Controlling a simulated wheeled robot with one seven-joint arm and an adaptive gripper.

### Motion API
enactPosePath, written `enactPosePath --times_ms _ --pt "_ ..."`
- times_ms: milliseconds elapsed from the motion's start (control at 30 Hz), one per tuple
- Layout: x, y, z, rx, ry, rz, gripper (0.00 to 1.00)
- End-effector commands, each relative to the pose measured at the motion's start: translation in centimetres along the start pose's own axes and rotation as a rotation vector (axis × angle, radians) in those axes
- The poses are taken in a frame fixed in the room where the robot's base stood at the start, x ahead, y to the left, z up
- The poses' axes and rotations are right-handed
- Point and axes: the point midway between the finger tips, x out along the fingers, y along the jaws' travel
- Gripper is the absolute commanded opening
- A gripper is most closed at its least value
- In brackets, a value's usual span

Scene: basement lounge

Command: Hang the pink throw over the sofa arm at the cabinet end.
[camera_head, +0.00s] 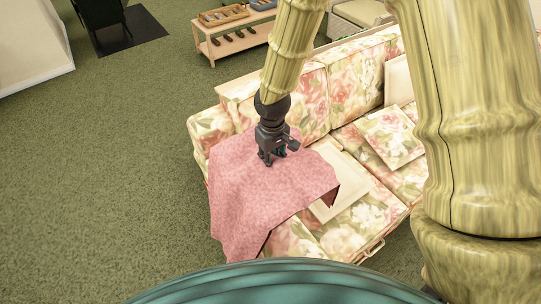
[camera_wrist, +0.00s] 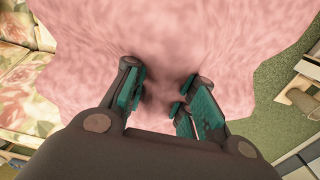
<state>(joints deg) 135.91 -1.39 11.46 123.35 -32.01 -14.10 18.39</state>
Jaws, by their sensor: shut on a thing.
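The pink throw (camera_head: 250,195) hangs from my gripper (camera_head: 274,156) over the left end of the floral sofa (camera_head: 318,95). Its cloth spreads over or just above the left sofa arm (camera_head: 209,127) and part of the seat, with a corner drooping at the front left. I cannot tell how much of it rests on the sofa. In the wrist view, the teal fingers (camera_wrist: 160,103) of my gripper are closed on a bunched fold of the pink throw (camera_wrist: 170,45). Most of the left sofa arm is hidden under the cloth.
A low wooden shoe rack (camera_head: 235,42) with a tray on top stands behind the sofa's left end. Cushions (camera_head: 394,137) lie on the sofa. Green carpet (camera_head: 110,170) is open to the left. A dark chair stands at the upper left.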

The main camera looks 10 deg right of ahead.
Motion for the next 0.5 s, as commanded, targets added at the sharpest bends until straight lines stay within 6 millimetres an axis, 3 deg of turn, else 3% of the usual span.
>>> enactPosePath --times_ms 33,500 --pt "1.0 0.0 0.0 0.0 0.0 0.0 0.0" --pt "6.0 -0.1 0.0 -0.001 0.0 0.0 0.0"
